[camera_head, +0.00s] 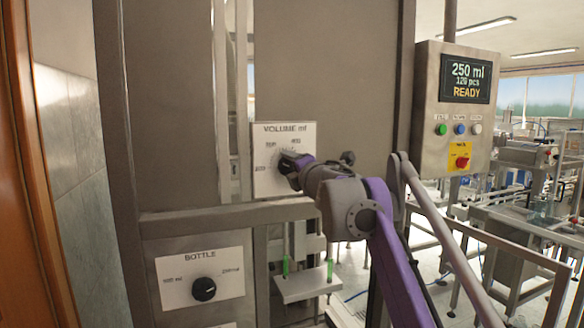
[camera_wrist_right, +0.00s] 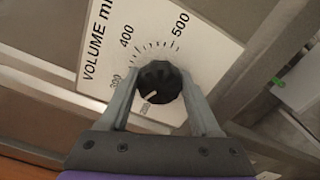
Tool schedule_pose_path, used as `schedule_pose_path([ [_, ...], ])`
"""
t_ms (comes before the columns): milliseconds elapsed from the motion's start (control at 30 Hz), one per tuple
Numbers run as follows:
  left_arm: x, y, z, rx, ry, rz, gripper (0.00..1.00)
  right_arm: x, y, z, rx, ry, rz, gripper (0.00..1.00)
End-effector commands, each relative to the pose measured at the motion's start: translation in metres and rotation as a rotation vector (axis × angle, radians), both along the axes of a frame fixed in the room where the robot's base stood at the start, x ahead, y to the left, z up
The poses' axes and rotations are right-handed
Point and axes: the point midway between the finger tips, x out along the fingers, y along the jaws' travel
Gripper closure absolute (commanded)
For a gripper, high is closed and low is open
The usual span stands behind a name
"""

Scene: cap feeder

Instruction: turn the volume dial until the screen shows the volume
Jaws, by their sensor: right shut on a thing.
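The black volume dial (camera_wrist_right: 159,80) sits on a white plate marked VOLUME ml (camera_head: 270,183). My right gripper (camera_head: 297,164) reaches it from the right in the head view. In the right wrist view, its two fingers are shut on the dial from both sides. The dial's white mark points down and left, towards the lowest printed number, which is hard to read. The numbers 400 and 500 are legible higher on the scale. The screen (camera_head: 466,80) reads 250 ml, 120 pcs and READY. My left gripper is not in view.
A second black dial (camera_head: 204,289) is on the BOTTLE plate below left. A grey rail (camera_head: 230,217) runs below the volume plate. The screen's box (camera_head: 427,105) carries green, blue and white buttons and a red switch (camera_head: 462,162) on yellow.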

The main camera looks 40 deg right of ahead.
Motion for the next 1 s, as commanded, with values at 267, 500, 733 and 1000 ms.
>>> schedule_pose_path([
  [267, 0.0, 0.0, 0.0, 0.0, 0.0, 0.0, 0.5, 0.0, 0.0, 0.0, 0.002, -0.001, 0.001, 0.22],
  [500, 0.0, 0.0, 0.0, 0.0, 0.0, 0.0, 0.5, 0.0, 0.0, 0.0, 0.002, -0.001, 0.0, 0.06],
  [733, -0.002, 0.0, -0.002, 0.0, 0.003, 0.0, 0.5, -0.007, 0.002, -0.001, 0.002, 0.0, 0.0, 0.06],
  [1000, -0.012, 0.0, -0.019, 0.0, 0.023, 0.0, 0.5, -0.053, 0.016, -0.004, 0.001, 0.003, -0.002, 0.06],
])
